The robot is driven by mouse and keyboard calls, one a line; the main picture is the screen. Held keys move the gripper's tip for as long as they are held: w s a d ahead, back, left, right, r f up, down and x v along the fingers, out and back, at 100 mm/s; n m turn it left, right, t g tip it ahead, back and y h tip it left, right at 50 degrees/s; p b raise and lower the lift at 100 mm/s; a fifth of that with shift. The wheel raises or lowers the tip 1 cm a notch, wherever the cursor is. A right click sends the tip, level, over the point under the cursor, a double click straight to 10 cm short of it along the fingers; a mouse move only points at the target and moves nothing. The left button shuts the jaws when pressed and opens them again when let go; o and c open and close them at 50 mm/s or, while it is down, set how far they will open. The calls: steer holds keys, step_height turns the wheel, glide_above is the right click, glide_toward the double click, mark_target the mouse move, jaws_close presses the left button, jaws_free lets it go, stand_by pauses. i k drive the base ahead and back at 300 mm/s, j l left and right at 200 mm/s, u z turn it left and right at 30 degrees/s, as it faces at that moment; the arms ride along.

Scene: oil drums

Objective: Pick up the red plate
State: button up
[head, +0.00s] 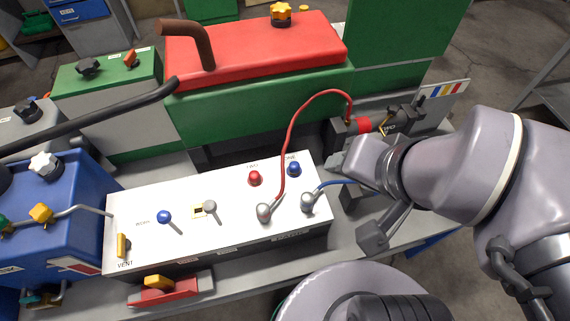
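A large red plate-like lid (265,52) lies on top of a green housing at the upper middle, with a brown bent handle (192,40) at its left and a yellow star knob (281,14) at its back. A smaller red plate (197,287) lies low at the front left, with a yellow knob (158,282) on it. I cannot tell which one the task names. My gripper (355,200) is at the right end of the white panel, well apart from both red pieces. Its fingers look spread apart, with nothing visibly held.
A white control panel (190,235) with small levers and knobs fills the middle. A red cable (285,140) arcs above it, and a blue cable (340,183) runs close to my gripper. A black bar (85,124) crosses at left. A blue box (60,225) stands at the left.

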mark_target(164, 288)
steer(key=k+j+u, duration=0.15)
steer(key=u, duration=0.25)
steer(key=j+u, duration=0.35)
steer(key=k+j+u, duration=0.15)
steer(key=u, duration=0.25)
steer(key=j+u, duration=0.4)
steer(key=z, duration=0.75)
